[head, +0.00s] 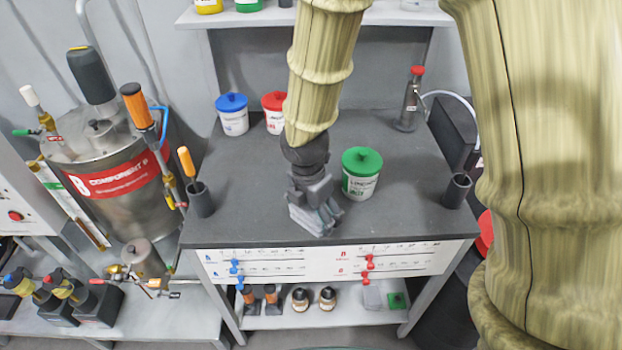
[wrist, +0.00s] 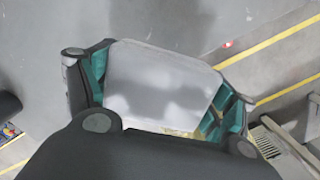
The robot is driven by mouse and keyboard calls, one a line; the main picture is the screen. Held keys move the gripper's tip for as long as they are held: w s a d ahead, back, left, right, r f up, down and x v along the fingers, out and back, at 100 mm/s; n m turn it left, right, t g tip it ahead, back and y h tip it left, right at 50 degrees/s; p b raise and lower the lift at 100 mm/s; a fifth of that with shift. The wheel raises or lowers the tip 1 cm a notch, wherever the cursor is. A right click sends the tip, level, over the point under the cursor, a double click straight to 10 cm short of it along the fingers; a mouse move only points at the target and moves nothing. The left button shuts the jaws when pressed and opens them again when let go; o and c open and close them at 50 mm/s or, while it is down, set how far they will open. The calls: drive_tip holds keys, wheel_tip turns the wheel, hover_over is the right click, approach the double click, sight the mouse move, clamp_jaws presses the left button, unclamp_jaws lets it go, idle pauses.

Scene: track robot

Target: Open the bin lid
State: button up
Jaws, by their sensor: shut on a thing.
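My gripper (head: 313,200) is over the front part of the dark workbench. It is shut on a pale grey piece (wrist: 160,82), which fills the space between the two teal-padded fingers in the wrist view. In the head view the piece blends with the fingers, so its full shape cannot be told. A black round container (head: 447,285), possibly the bin, stands on the floor right of the bench. My arm hides much of it. A red part (head: 485,232) shows above it at the arm's edge; I cannot tell whether it is the lid.
A green-lidded tub (head: 361,174) stands just right of my gripper on the workbench (head: 250,190). Blue-lidded (head: 232,115) and red-lidded (head: 273,112) tubs stand behind. Dark cups (head: 200,200) (head: 456,191) stand near both sides. A steel tank (head: 125,195) is at left.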

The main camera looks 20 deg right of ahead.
drive_tip(key=w+d+p, duration=0.1)
drive_tip(key=w, duration=0.4)
drive_tip(key=w+d+f+p, duration=0.1)
drive_tip(key=w+d, duration=0.1)
drive_tip(key=w, duration=0.2)
drive_tip(key=w+d+p, duration=0.2)
drive_tip(key=w, duration=0.3)
drive_tip(key=shift+w+f, duration=0.2)
drive_tip(key=shift+w, duration=0.15)
drive_tip(key=shift+d+f+p, duration=0.1)
drive_tip(key=shift+f+p, duration=0.5)
drive_tip(key=shift+f, duration=1.2)
drive_tip(key=shift+f, duration=0.15)
drive_tip(key=o, duration=1.1)
drive_tip(key=shift+o, duration=0.2)
drive_tip(key=shift+w, duration=0.1)
